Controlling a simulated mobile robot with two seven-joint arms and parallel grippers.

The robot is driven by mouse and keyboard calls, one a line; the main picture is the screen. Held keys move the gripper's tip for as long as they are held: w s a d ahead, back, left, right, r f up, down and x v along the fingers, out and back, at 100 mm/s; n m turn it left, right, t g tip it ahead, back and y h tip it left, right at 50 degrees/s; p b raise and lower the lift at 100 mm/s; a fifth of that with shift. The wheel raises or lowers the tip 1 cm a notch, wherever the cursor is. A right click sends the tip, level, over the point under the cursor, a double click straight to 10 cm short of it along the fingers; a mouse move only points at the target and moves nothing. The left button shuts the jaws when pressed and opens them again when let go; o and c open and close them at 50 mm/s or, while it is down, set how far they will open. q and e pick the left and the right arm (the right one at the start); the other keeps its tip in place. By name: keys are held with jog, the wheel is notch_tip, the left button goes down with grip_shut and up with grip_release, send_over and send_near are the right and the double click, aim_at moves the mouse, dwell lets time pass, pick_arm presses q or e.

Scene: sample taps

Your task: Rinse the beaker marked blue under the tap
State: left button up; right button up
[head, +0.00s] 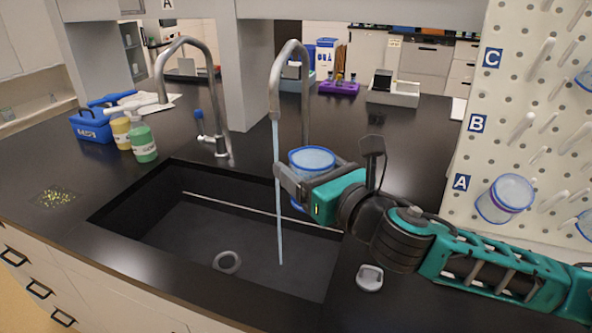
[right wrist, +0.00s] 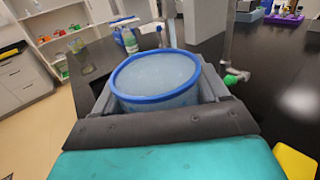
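The beaker with a blue rim (head: 312,158) is held in my right gripper (head: 288,180), upright, above the right side of the sink. In the right wrist view the beaker (right wrist: 155,78) sits between the two fingers and looks cloudy inside. The right tap (head: 289,60) is running. Its water stream (head: 279,200) falls into the sink (head: 190,228), just left of the beaker and close by the fingertips; I cannot tell whether it touches them. My left gripper does not show.
A second tap (head: 185,50) stands at the left, with no stream visible. Green and yellow bottles (head: 143,142) and a blue caddy (head: 92,125) stand left of the sink. A pegboard (head: 510,120) with another blue-rimmed beaker (head: 505,198) is at the right.

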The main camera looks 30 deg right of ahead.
jog(key=c, duration=0.5)
jog(key=shift+m+h, duration=0.5)
jog(key=shift+h, duration=0.1)
jog(key=f, duration=0.2)
jog(key=a+f, duration=0.1)
jog(key=s+f, duration=0.1)
jog(key=f, duration=0.1)
jog(key=shift+a+f, duration=0.35)
jog(key=shift+a, duration=0.05)
jog(key=shift+c, duration=0.2)
jog(key=s+a+f, duration=0.2)
jog(key=a+f, duration=0.1)
jog(key=f, duration=0.2)
jog(key=shift+s+a+h, duration=0.15)
jog(key=shift+a+h, duration=0.15)
jog(key=shift+a, duration=0.05)
jog(key=shift+a, duration=0.15)
